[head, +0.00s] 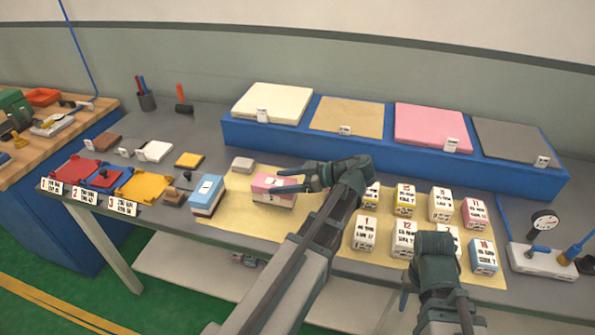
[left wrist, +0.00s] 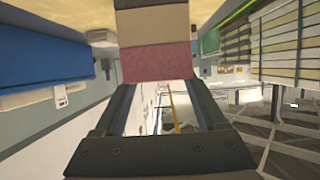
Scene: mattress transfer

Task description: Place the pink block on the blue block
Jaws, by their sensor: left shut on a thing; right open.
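In the left wrist view the pink block (left wrist: 156,62) sits between the fingertips (left wrist: 158,88). I cannot tell whether it touches the mat. The blue block (head: 208,190), with a blue top, white middle and brown base, stands at the mat's left edge. My right gripper (head: 435,244) is open, over the front right blocks; its fingertips are hard to see.
Several labelled blocks (head: 405,199) stand on the right of the yellow mat (head: 235,226). A long blue stand (head: 300,146) with foam slabs runs behind. Red and yellow trays (head: 143,187) lie at left, and a gauge (head: 545,223) stands at right.

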